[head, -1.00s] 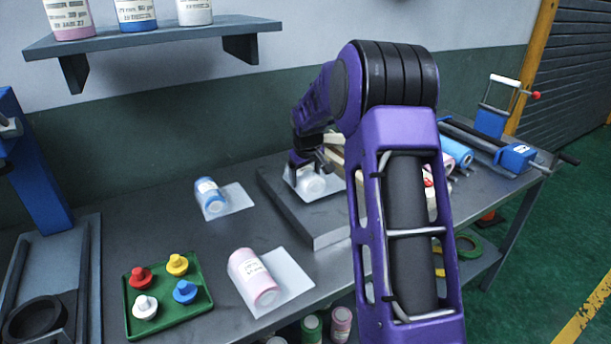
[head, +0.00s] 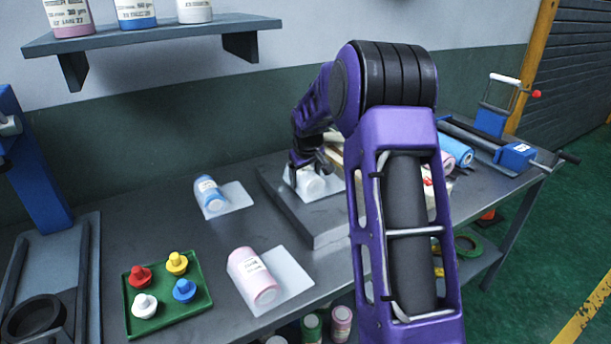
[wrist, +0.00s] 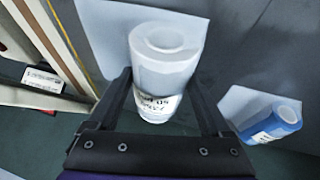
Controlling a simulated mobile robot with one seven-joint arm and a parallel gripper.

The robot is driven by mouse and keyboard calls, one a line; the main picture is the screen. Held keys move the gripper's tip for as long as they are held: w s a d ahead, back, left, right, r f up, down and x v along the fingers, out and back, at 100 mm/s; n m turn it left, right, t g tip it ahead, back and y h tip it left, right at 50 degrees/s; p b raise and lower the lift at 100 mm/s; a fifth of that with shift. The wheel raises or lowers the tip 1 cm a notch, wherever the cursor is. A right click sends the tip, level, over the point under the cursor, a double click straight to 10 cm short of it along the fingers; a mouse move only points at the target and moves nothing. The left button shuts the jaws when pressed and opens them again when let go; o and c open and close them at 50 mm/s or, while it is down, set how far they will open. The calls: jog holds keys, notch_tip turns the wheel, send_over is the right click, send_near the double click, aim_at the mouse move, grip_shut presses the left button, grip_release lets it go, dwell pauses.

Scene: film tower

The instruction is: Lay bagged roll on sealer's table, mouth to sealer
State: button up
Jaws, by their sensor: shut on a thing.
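A white roll (head: 311,184) with a printed label lies in a pale, flat bag over a raised grey table block (head: 330,226). In the wrist view the white roll (wrist: 166,62) sits between my two fingers, its hollow end up in the picture and the pale bag sheet (wrist: 108,38) spread beyond it. My gripper (head: 308,168) is shut on this roll, low over the block; whether the roll touches the block is unclear. A cream-coloured device, perhaps the sealer (head: 335,152), stands just right of the gripper, mostly hidden by my arm.
A blue bagged roll (head: 210,194) and a pink bagged roll (head: 253,276) lie on the bench left of the block. A green tray (head: 160,311) holds several coloured knobs. A wall shelf (head: 170,33) bears more rolls. Bare bench lies between the blue roll and the tray.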

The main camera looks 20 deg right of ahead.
jog(key=shift+f, duration=0.2)
jog(key=o, duration=1.5)
jog(key=p+v, duration=0.1)
jog(key=v, duration=1.6)
jog(key=shift+s+r, duration=0.1)
jog(key=shift+r, duration=0.1)
